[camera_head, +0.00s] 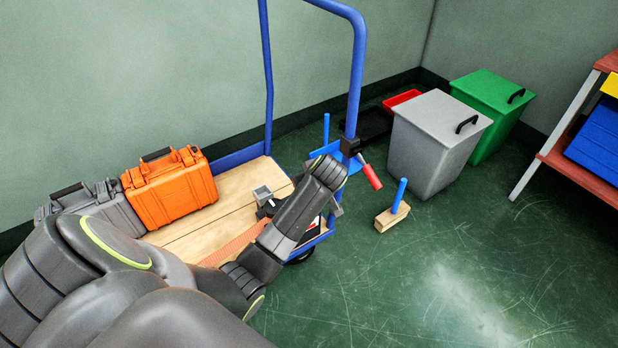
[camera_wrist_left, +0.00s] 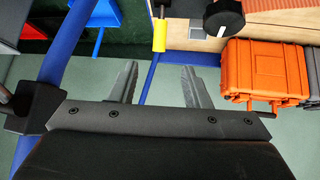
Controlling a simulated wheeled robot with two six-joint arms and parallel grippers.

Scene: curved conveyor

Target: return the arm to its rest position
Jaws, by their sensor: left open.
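My left arm (camera_head: 295,215) comes in from the lower left of the head view and reaches out over the trolley. Its wrist end is close to the trolley's blue handle frame (camera_head: 357,70), and I cannot tell whether they touch. My left gripper (camera_wrist_left: 158,77) shows in the left wrist view with its two grey fingers apart and nothing between them. In the head view the wrist mostly hides the gripper. The blue frame (camera_wrist_left: 55,70) runs along the left of the wrist view. My right gripper is in neither view.
The trolley's wooden deck (camera_head: 240,185) carries an orange case (camera_head: 170,190) and a grey case (camera_head: 90,203). A grey bin (camera_head: 437,145), a green bin (camera_head: 495,100) and a blue-handled brush (camera_head: 392,213) stand to the right. A shelf (camera_head: 580,170) is far right. Floor at lower right is clear.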

